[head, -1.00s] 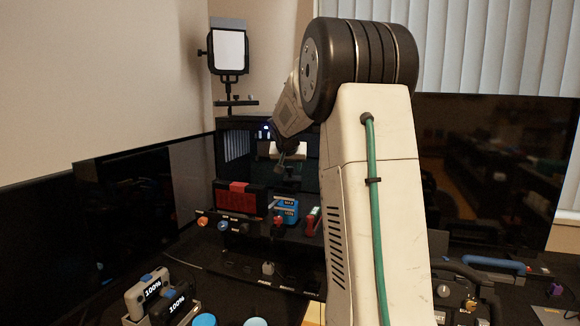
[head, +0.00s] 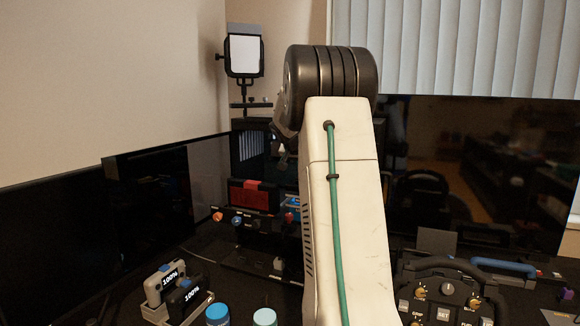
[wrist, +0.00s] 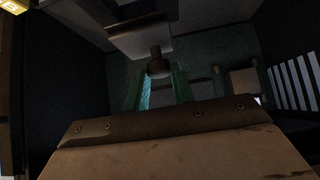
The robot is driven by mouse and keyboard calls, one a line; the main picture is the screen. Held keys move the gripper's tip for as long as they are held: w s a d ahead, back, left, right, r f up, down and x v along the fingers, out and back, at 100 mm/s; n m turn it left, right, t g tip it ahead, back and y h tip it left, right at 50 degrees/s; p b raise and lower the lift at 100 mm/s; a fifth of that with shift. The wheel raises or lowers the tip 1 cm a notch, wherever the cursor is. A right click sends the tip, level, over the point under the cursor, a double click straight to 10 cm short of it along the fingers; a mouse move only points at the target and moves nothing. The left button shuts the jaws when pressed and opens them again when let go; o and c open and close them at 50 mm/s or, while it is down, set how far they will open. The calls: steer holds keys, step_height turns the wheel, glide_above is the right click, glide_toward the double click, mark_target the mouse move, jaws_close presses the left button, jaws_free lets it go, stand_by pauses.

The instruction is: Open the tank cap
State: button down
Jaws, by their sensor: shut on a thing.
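In the wrist view my gripper (wrist: 159,82) reaches up from the bottom, with its two teal fingers on either side of a small dark brownish round knob (wrist: 157,63), which looks like the tank cap. The gripper is shut on this cap. A pale block (wrist: 141,40) lies just beyond and above the cap; whether the two are joined is too dark to tell. In the head view my arm hides both the gripper and the cap.
The wrist view is inside a dark case with a slotted panel (wrist: 292,83) at right. In the head view, a red box (head: 254,196) and a row of knobs (head: 238,220) stand left of my arm. A steering wheel (head: 448,290) lies at right.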

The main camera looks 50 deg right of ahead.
steer(key=c, duration=1.2)
jaws_free()
steer(key=shift+o, duration=0.2)
steer(key=v, duration=0.7)
steer(key=shift+a+r, duration=0.25)
steer(key=shift+r, duration=0.05)
steer(key=shift+s, duration=0.1)
